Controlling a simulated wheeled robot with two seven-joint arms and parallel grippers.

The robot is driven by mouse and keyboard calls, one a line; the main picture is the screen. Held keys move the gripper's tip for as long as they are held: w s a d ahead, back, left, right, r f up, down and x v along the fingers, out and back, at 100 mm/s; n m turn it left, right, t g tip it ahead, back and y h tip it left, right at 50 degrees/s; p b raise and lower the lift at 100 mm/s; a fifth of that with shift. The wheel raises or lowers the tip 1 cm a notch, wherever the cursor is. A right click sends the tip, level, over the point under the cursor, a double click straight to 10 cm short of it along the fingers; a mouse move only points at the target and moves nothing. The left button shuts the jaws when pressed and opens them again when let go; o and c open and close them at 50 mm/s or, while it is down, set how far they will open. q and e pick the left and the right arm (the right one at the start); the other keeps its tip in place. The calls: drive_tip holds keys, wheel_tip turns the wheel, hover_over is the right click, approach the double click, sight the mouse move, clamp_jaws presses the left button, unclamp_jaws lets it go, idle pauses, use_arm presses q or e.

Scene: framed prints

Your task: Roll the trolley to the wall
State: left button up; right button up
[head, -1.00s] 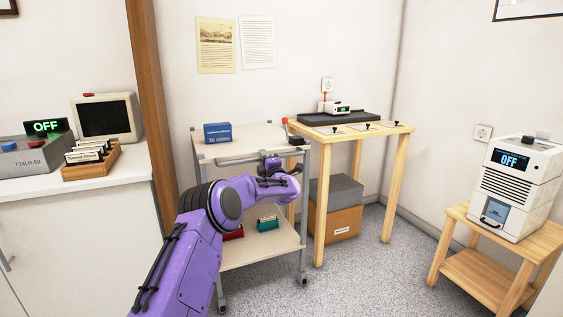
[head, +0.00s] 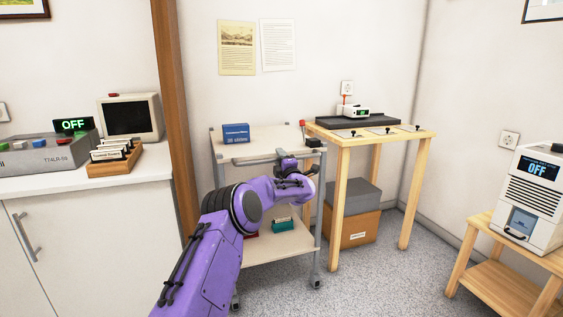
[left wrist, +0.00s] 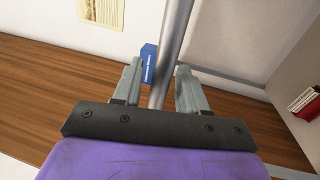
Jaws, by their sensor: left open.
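The trolley (head: 262,148) is a pale two-shelf cart with grey posts, and it stands in front of the back wall (head: 345,45). A grey handle bar (head: 243,158) runs along its near side. My left gripper (head: 287,163) is at the right part of this bar. In the left wrist view, the open fingers (left wrist: 160,88) stand on either side of a grey bar (left wrist: 172,45), with gaps showing. A blue box (head: 236,133) is on the top shelf. A teal item (head: 282,225) is on the lower shelf, partly behind my arm. My right gripper is not in view.
A wooden table (head: 375,141) with a black tray stands close at the trolley's right, with boxes (head: 352,222) under it. A wooden post (head: 172,90) and a white counter (head: 85,190) are at the left. A low stand (head: 490,268) is at the right. Grey floor is clear between.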

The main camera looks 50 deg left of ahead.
use_arm(q)
drive_tip(key=p+v, duration=0.2)
drive_tip(key=v, duration=0.8)
drive_tip(key=shift+d, duration=0.2)
drive_tip(key=shift+f, duration=0.1)
